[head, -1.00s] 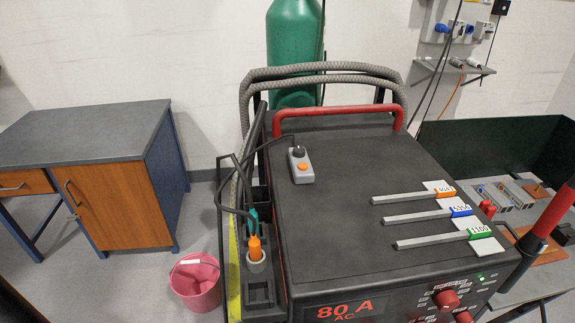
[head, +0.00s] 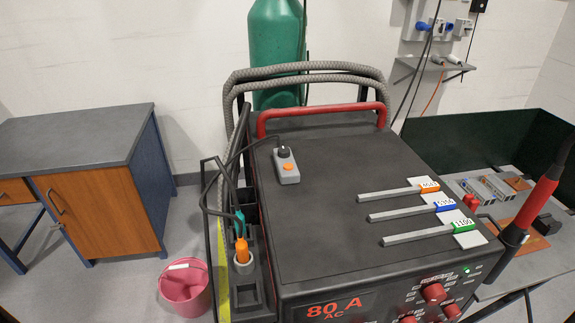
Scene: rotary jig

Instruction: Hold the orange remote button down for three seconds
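The remote (head: 286,166) is a small grey box lying on the dark top of the welding machine (head: 330,215), near its back left. Its orange button (head: 287,168) faces up, with a dark knob (head: 284,152) behind it. A black cable runs from the remote over the machine's left edge. Nothing touches the button. Neither of my grippers shows in the head view.
Three grey bars with orange, blue and green tags (head: 444,226) lie on the machine's right side. A red handle (head: 325,108) and grey hoses stand behind the remote. A pink bucket (head: 184,290) and a desk (head: 90,130) are left. A torch (head: 535,205) is at right.

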